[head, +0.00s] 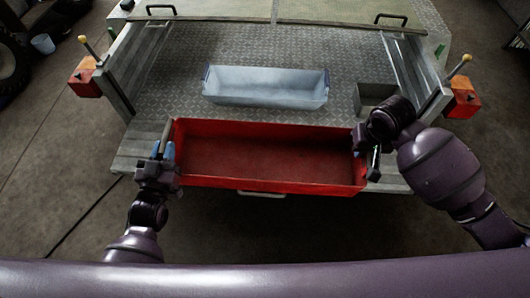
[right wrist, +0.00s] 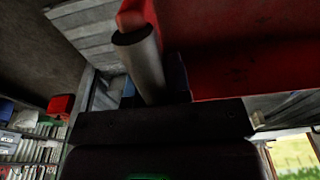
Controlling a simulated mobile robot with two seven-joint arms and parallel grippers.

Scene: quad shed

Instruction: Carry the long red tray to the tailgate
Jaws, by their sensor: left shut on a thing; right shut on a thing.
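The long red tray (head: 270,155) is an open, empty box that lies crosswise in the head view, over the near edge of the metal tailgate (head: 150,130). Whether it rests on the tailgate or hangs just above it I cannot tell. My left gripper (head: 163,158) is shut on the tray's left end. My right gripper (head: 372,160) is shut on its right end, partly hidden by my wrist. In the right wrist view a grey handle bar (right wrist: 140,62) stands between the fingers, with the red tray wall (right wrist: 235,50) beside it.
A pale blue-grey bin (head: 265,88) stands on the tread-plate bed behind the tray. A small grey box (head: 376,97) sits right of it. Side rails with red lamp boxes (head: 84,80) (head: 463,100) flank the bed. Shelves (right wrist: 30,145) show in the right wrist view.

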